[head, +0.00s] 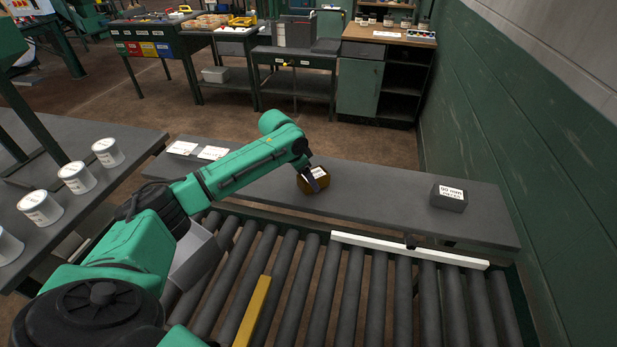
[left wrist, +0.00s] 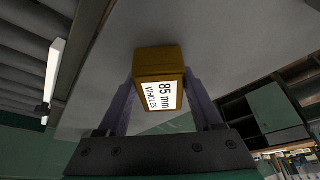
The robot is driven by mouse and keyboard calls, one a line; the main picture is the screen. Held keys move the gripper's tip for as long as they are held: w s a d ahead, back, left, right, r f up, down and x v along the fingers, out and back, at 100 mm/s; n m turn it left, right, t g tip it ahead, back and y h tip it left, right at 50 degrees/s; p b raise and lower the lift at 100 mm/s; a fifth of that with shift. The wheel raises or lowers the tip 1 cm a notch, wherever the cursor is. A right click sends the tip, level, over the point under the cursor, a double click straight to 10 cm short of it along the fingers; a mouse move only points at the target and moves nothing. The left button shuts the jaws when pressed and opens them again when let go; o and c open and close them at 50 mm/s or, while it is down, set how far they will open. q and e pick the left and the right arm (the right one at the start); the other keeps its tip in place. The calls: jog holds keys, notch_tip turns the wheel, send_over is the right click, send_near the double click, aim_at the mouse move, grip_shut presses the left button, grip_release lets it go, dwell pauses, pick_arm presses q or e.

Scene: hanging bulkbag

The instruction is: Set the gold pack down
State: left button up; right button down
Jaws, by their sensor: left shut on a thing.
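The gold pack (head: 310,186) is a small brownish-gold box with a white label. In the left wrist view the gold pack (left wrist: 160,62) sits between both fingers, and its label reads "85 mm WHOLES". My left gripper (head: 312,178) is shut on it, over the grey bench (head: 375,205) behind the rollers. I cannot tell whether the pack touches the bench top. My right gripper is not in view.
A dark grey labelled box (head: 449,199) stands at the bench's right end. White cards (head: 213,153) lie at its left end. The roller conveyor (head: 300,280) runs in front, with a white rail (head: 410,250). White tins (head: 77,177) stand on the left table. Bench between pack and grey box is clear.

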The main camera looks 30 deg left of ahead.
pick_arm(q)
jog(key=o, duration=1.5)
jog(key=shift+c, duration=0.2)
jog(key=b+v, duration=0.1)
jog(key=v, duration=1.1)
jog(key=shift+s, duration=0.1)
